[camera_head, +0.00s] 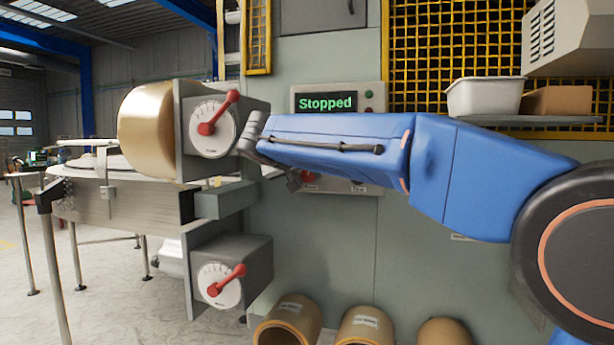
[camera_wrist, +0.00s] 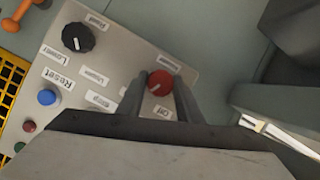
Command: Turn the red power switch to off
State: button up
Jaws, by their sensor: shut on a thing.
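The red power switch (camera_wrist: 160,81) is a round red knob with a pale pointer mark, on a grey control panel (camera_wrist: 118,62). In the wrist view my gripper (camera_wrist: 161,88) has one finger on each side of the knob and is shut on it. The mark appears to point toward the lower left. An "Off" label (camera_wrist: 162,113) shows between the fingers below the knob; a label to the left is partly hidden by a finger.
The display (camera_head: 325,103) reads "Stopped". A black knob (camera_wrist: 77,38) and a blue button (camera_wrist: 47,97) share the panel. Two red-handled dials (camera_head: 211,128) (camera_head: 219,286) stand to the left. Cardboard rolls (camera_head: 366,330) lie below, and a white bin (camera_head: 484,97) sits on a shelf.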

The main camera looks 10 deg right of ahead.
jog(key=n+h, duration=0.2)
jog(key=n, duration=0.1)
jog(key=n+h, duration=0.1)
jog(key=shift+a+f+n+g, duration=0.1)
jog(key=shift+a+n+g, duration=0.2)
jog(key=shift+g, duration=0.1)
jog(key=n+h, duration=0.1)
jog(key=n, duration=0.1)
jog(key=n+h, duration=0.1)
jog(key=n, duration=0.1)
jog(key=shift+w+f+n+h, duration=0.1)
jog(key=shift+f+n+h, duration=0.05)
jog(key=shift+n+h, duration=0.15)
dwell(0.4)
jog(key=o, duration=1)
jog(key=shift+s+a, duration=0.35)
jog(key=shift+a, duration=0.05)
jog(key=v, duration=1.6)
jog(key=shift+s+f, duration=0.15)
jog(key=shift+s, duration=0.15)
